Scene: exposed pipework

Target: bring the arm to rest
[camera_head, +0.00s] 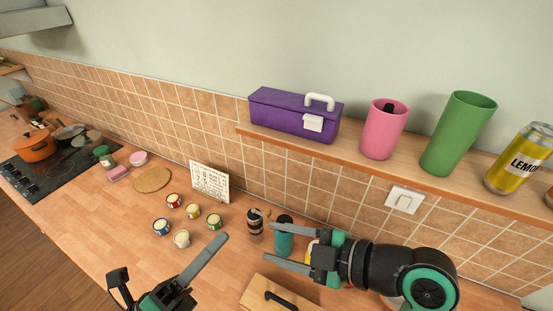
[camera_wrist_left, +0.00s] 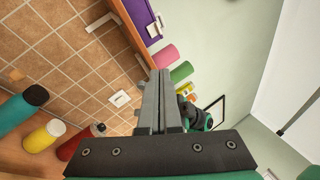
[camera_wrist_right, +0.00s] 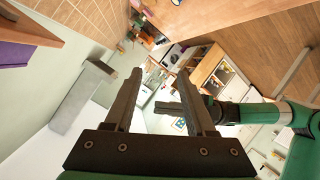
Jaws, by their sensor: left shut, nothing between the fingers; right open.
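My left gripper (camera_head: 222,243) is low in the head view, above the wooden counter (camera_head: 100,240). Its two grey fingers lie together, shut and empty, and they also show closed in the left wrist view (camera_wrist_left: 158,75). My right gripper (camera_head: 268,250) comes in from the right in the head view, its fingers pointing left near a teal bottle. In the right wrist view its fingers (camera_wrist_right: 163,72) stand apart with nothing between them. I cannot tell whether a finger touches the teal bottle.
A teal bottle (camera_head: 284,238) and a dark jar (camera_head: 255,225) stand by the right gripper. A wooden box (camera_head: 280,296) lies in front. The shelf (camera_head: 345,150) carries a purple toolbox (camera_head: 293,113), pink cup (camera_head: 383,130), green cup (camera_head: 458,135) and yellow can (camera_head: 517,162). Small tins (camera_head: 193,211) stand left.

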